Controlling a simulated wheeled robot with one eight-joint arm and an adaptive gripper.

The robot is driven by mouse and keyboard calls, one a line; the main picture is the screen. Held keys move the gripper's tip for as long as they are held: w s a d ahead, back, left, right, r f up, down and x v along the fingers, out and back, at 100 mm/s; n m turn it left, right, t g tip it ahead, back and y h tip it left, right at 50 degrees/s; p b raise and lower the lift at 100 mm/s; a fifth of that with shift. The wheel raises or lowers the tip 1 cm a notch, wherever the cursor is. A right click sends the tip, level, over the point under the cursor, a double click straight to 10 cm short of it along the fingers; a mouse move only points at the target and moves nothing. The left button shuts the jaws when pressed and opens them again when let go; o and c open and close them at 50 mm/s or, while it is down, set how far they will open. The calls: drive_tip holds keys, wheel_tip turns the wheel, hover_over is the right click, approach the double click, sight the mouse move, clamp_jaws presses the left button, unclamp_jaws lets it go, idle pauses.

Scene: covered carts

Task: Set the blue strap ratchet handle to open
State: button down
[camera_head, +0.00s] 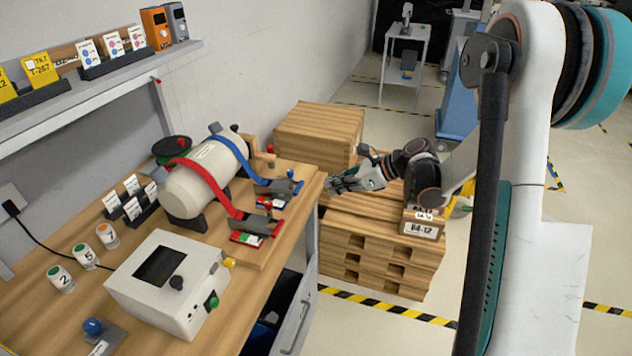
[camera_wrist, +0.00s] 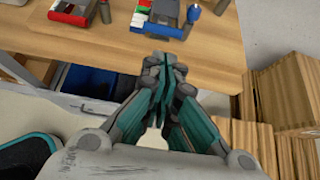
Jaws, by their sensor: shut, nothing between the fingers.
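The blue strap (camera_head: 250,172) runs over a white cylinder (camera_head: 205,178) on the wooden bench to a grey-and-blue ratchet (camera_head: 285,186) near the bench's right edge. In the wrist view this ratchet (camera_wrist: 167,22) is at the top, partly cut off, just beyond my fingertips. I cannot tell its handle's angle. My gripper (camera_head: 334,184) is shut and empty, to the right of the ratchet and apart from it. Its fingers also show closed together in the wrist view (camera_wrist: 161,72).
A red strap (camera_head: 212,183) with its own ratchet (camera_head: 258,224) lies nearer the camera. A white box with a screen (camera_head: 170,283) stands on the bench. Stacked wooden crates (camera_head: 375,245) stand right of the bench. An open drawer (camera_head: 296,318) is below its edge.

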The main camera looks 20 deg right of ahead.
drive_tip(key=shift+g+h, duration=0.3)
drive_tip(key=shift+h, duration=0.3)
drive_tip(key=b+x, duration=0.2)
drive_tip(key=x, duration=0.7)
drive_tip(key=shift+w+a+b, duration=0.15)
drive_tip(key=shift+b, duration=0.15)
drive_tip(key=shift+r, duration=0.15)
drive_tip(key=shift+r+h+p, duration=0.3)
drive_tip(key=shift+r+p, duration=0.2)
drive_tip(key=shift+p, duration=0.1)
